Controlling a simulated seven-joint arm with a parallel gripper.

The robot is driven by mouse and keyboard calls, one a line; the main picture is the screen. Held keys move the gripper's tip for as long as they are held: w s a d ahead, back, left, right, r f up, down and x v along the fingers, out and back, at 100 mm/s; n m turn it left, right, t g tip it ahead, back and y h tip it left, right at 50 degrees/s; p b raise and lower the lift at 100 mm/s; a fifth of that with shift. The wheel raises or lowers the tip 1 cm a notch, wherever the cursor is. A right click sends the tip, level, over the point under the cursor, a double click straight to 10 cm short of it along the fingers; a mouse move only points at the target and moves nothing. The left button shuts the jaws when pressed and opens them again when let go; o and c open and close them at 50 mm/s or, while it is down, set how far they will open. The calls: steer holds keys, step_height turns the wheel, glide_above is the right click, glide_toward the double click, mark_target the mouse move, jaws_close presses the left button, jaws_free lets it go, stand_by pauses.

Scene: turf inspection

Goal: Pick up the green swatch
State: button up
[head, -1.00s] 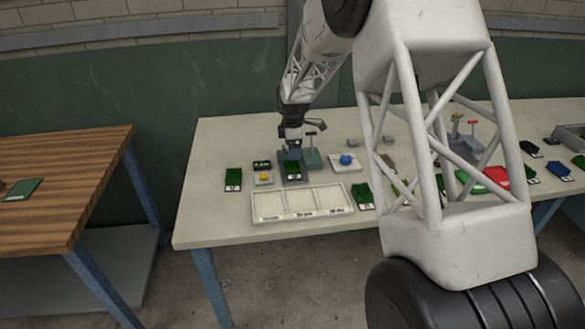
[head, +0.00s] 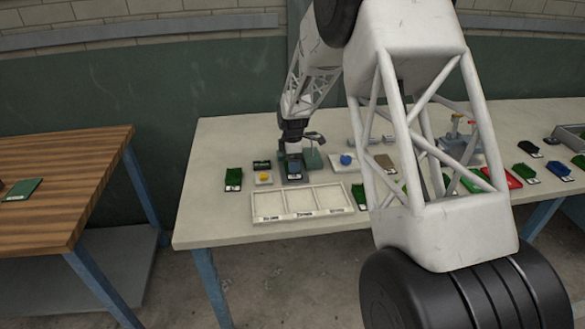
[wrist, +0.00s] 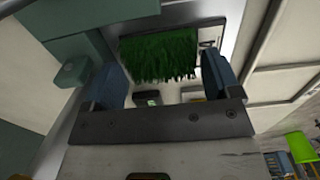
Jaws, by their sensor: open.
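A green turf swatch (wrist: 160,55) shows in the wrist view between the two blue fingers of my gripper (wrist: 163,80). It lies on a grey metal plate (wrist: 185,17), with a pale label strip at its right edge. The fingers stand apart on either side of it, and I cannot tell whether they touch it. In the head view my gripper (head: 294,165) is down over the grey stand behind the sorting tray and mostly hides this swatch. Other green swatches lie to the left (head: 233,178) and right (head: 360,194).
A white tray (head: 301,215) with three empty compartments lies in front of my gripper. My arm hides part of the table's right half. A wooden table (head: 70,165) stands at left.

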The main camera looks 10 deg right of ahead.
steer(key=shift+f, duration=0.65)
steer(key=shift+c, duration=0.5)
steer(key=c, duration=0.5)
steer(key=shift+r, duration=0.15)
steer(key=shift+r, duration=0.75)
step_height(320, 180, up, 2)
steer(key=shift+r, duration=0.1)
steer(key=s, duration=1)
steer(key=s+r, duration=0.1)
steer(key=s, duration=0.5)
steer(key=shift+d, duration=0.35)
